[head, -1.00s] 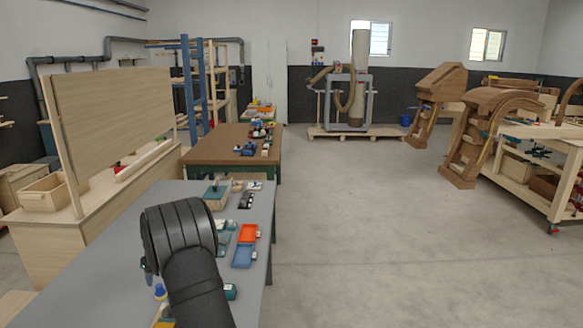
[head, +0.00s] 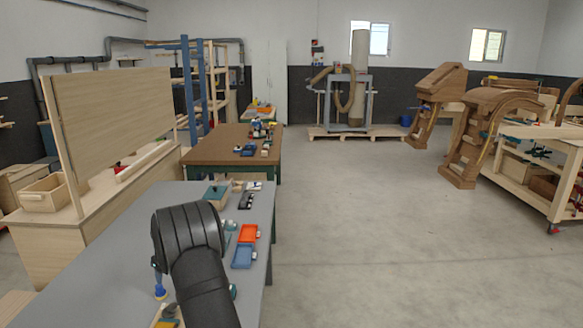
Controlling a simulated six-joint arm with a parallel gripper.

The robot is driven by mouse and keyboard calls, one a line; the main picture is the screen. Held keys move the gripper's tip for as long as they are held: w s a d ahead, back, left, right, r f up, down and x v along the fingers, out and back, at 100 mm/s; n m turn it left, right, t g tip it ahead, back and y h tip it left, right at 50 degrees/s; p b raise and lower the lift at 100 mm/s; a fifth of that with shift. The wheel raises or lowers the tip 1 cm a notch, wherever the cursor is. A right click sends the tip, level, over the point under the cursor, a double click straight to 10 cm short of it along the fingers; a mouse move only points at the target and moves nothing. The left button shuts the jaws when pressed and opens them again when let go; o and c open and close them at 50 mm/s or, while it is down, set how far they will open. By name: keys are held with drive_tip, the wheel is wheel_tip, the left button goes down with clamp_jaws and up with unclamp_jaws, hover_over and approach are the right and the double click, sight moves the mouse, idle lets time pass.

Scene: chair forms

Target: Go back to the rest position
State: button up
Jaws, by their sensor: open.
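My black arm (head: 197,260) rises from the bottom of the head view and bends over the grey table (head: 120,262). My gripper is hidden behind the arm's thick bend; only a small dark part shows at its left edge, and I cannot make out the fingers. A small blue item (head: 160,288) stands on the table just left of the arm. I cannot see whether anything is held.
An orange tray (head: 248,233) and a blue tray (head: 243,256) lie right of the arm, near the table's right edge. A box with a green top (head: 215,195) and small items lie behind. A brown-topped table (head: 215,150) stands beyond. The left tabletop is clear.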

drive_tip(key=d+r, duration=0.4)
drive_tip(key=d, duration=0.3)
drive_tip(key=s+a+n+g+h, duration=0.2)
drive_tip(key=s+a+n+g, duration=0.2)
drive_tip(key=s+n, duration=1.3)
drive_tip(key=n+g, duration=0.3)
drive_tip(key=n, duration=0.2)
drive_tip(key=shift+a+f+n+h, duration=0.2)
drive_tip(key=shift+f+n+h, duration=0.1)
drive_tip(key=shift+n, duration=0.1)
drive_tip(key=shift+s, duration=0.1)
